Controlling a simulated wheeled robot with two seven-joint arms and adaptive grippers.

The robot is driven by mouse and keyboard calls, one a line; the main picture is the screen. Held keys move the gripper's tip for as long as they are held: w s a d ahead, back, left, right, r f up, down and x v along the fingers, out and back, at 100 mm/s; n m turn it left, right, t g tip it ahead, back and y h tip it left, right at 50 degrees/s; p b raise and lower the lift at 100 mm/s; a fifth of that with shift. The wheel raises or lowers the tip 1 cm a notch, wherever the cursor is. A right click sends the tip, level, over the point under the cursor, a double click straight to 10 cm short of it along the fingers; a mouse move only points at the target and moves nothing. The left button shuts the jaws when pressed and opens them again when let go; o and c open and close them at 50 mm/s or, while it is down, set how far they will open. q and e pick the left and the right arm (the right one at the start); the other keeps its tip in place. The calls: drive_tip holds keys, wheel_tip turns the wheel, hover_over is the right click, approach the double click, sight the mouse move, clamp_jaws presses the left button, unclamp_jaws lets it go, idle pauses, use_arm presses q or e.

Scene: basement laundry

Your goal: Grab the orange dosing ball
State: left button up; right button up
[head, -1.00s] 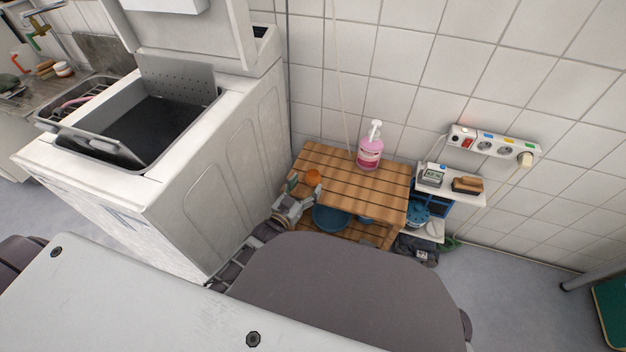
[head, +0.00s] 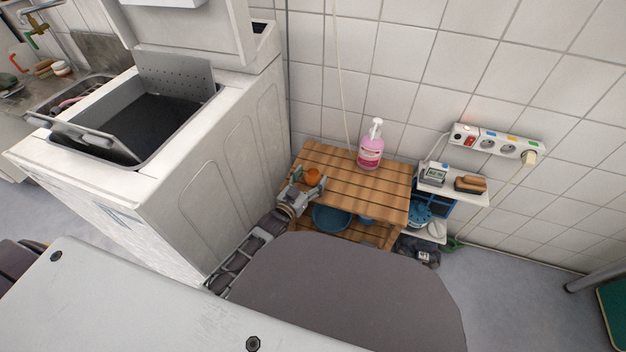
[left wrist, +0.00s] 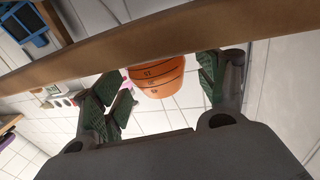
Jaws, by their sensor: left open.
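The orange dosing ball (head: 313,174) sits on the slatted wooden shelf top (head: 358,188), near its left end. In the left wrist view the ball (left wrist: 158,77) shows as a rounded orange cup with dark marking lines, its upper part hidden behind a brown wooden edge. My left gripper (head: 309,180) is open, with its fingers on either side of the ball. In the left wrist view the green-padded fingers of the gripper (left wrist: 160,85) stand apart, with visible space beside the ball. My right gripper is in neither view.
A pink pump bottle (head: 370,150) stands at the back of the shelf. A blue basin (head: 331,218) sits below. The white washing machine (head: 215,165) stands close on the left. A small white shelf (head: 462,194) with a meter and brush is on the right.

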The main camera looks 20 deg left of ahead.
use_arm(q)
drive_tip(key=shift+b+x, duration=0.3)
drive_tip(key=shift+x, duration=0.65)
drive_tip(key=c, duration=0.9)
